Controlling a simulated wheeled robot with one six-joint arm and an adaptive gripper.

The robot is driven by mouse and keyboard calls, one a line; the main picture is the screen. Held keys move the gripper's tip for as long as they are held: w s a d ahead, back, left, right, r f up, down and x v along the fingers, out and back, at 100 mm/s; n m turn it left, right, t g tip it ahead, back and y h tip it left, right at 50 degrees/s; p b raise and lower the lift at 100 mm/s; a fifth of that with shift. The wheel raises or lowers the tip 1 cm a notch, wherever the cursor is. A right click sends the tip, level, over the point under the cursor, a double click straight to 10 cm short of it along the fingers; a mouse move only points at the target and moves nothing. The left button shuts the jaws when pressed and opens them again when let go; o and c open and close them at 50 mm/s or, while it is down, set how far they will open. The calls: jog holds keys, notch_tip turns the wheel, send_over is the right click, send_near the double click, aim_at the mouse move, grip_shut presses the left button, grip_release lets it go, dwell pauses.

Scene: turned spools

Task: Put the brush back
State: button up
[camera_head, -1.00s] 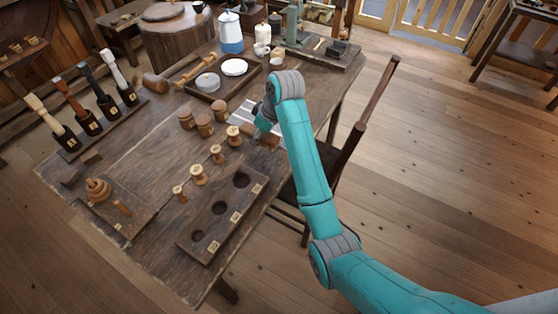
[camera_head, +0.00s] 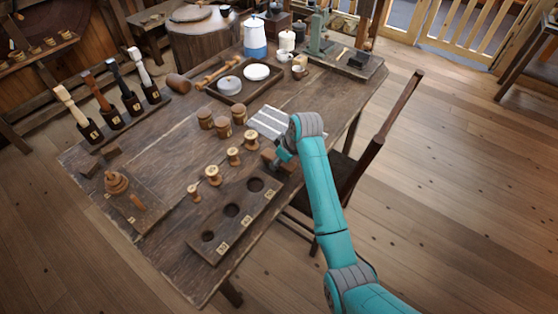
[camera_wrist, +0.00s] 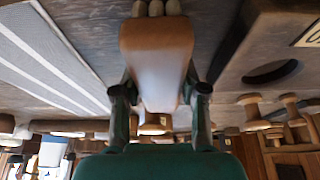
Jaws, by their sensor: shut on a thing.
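My gripper (camera_head: 281,153) is low over the near right part of the table, by the far end of the board with holes. In the wrist view my gripper (camera_wrist: 162,95) is shut on the brush (camera_wrist: 157,62), a brown wooden block with pale rounded tufts at its far end. One finger is on each side of the block. The brush (camera_head: 270,159) shows only partly in the head view, beside the arm's end. I cannot tell whether it touches the table.
The board with holes (camera_head: 217,243) lies at the table's near edge, turned spools (camera_head: 233,156) behind it. A striped cloth (camera_head: 268,123) lies beyond my gripper. Upright handles in dark blocks (camera_head: 112,117) stand at left. A tray (camera_head: 231,99) sits farther back. A chair (camera_head: 375,140) is at right.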

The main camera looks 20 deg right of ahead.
jog(key=o, duration=1.1)
jog(key=shift+f, duration=0.1)
jog(key=v, duration=1.2)
jog(key=shift+s, duration=0.1)
